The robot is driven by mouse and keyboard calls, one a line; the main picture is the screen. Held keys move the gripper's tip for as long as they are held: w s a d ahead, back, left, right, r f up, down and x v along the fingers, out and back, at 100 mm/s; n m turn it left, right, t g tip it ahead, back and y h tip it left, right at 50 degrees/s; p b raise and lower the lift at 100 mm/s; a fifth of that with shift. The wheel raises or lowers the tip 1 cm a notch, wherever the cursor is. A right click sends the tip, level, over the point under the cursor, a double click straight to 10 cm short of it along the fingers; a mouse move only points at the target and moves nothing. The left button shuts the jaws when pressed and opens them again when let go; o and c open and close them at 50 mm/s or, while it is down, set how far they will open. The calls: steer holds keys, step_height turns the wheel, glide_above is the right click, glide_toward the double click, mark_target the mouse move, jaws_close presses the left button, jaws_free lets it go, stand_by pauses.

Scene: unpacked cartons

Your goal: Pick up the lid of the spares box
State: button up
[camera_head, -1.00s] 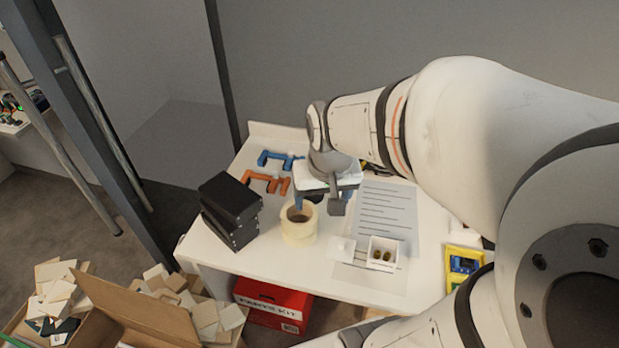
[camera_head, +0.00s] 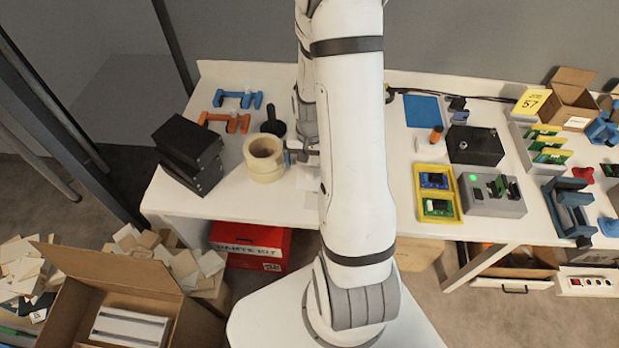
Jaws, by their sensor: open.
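My gripper (camera_head: 303,157) is open, low over the white table beside the tape rolls. My upright white arm hides much of it, and one finger shows at its left. A pale patch on the table just below the gripper may be the small white lid (camera_head: 307,178), but I cannot tell it clearly from the sheet around it. The small white open box with brass-coloured pieces, seen a second ago, is hidden behind my arm. I cannot tell whether my gripper touches the lid.
Tape rolls (camera_head: 264,158) stand close left of the gripper, with black boxes (camera_head: 188,155) further left. Orange clamp (camera_head: 224,121) and blue clamp (camera_head: 238,98) lie behind. Right of my arm are a yellow tray (camera_head: 437,193) and a grey fixture (camera_head: 492,196). A red kit box (camera_head: 250,247) sits below.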

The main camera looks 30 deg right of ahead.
mark_target(310, 173)
steer(key=shift+f+p, duration=0.45)
steer(key=shift+f, duration=2.35)
steer(key=c, duration=1.1)
steer(key=shift+r, duration=0.1)
steer(key=shift+c, duration=0.2)
step_height(310, 173, up, 10)
steer(key=shift+f+b, duration=0.1)
steer(key=shift+b, duration=0.25)
